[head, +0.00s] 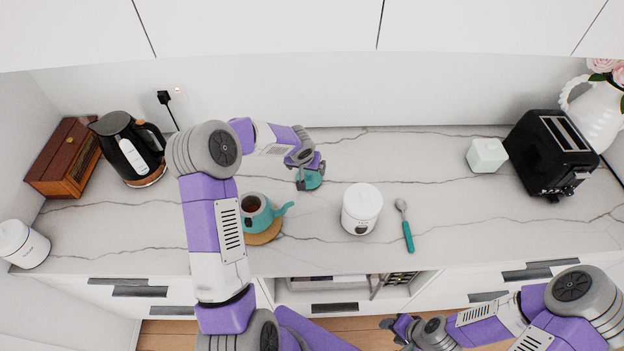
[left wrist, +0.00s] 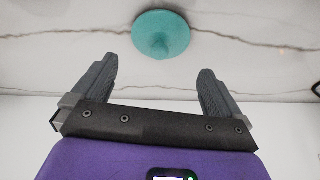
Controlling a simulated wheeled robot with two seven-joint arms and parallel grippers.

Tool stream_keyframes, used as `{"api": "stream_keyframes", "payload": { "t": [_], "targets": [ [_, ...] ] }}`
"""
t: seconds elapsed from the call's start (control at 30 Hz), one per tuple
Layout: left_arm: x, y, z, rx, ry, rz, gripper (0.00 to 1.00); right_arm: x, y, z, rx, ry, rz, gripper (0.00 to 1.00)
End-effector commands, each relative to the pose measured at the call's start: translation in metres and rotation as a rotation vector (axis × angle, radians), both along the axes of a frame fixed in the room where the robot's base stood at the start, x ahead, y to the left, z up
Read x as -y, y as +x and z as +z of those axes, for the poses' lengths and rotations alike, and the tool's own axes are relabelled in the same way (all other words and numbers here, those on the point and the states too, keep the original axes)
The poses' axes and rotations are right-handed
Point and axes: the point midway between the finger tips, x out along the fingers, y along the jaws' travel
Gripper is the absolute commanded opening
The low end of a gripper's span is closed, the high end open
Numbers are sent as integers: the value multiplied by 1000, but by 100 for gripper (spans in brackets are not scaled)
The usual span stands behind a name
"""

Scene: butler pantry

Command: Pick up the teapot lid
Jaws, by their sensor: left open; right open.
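The teal teapot lid (head: 313,181) lies on the marble counter, right of the teapot. It also shows in the left wrist view (left wrist: 161,34), beyond my fingertips and roughly between them. My left gripper (head: 309,168) is open above the lid; in the left wrist view its two fingers (left wrist: 155,72) are spread with nothing between them. The teal teapot (head: 256,221) stands open on a round wooden trivet (head: 266,236), partly hidden by my left arm. My right gripper (head: 395,326) is low in front of the counter, open and away from the lid.
A white tea canister (head: 361,212) and a teal-handled spoon (head: 406,232) are right of the lid. A black kettle (head: 127,145) and wooden box (head: 65,158) stand at left. A black toaster (head: 549,154) and pale green box (head: 486,155) stand at right. The counter behind the canister is clear.

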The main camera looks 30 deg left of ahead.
Motion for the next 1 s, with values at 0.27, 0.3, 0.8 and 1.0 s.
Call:
{"api": "stream_keyframes", "payload": {
  "t": [0.27, 0.3, 0.8, 1.0],
  "targets": [
    [-2, 10, -23, -1, -3, 0, 100, 0, 0, 2, -1, 0, 0, 53],
    [-3, 11, -26, 0, -2, -1, 100, 0, 0, 3, -1, 0, 0, 53],
    [-8, 31, -67, 1, -1, 0, 100, 0, 0, 11, 0, 0, 0, 53],
    [-8, 31, -67, 1, -1, 0, 94, 0, 0, 10, -1, 0, 0, 53]
  ]
}}
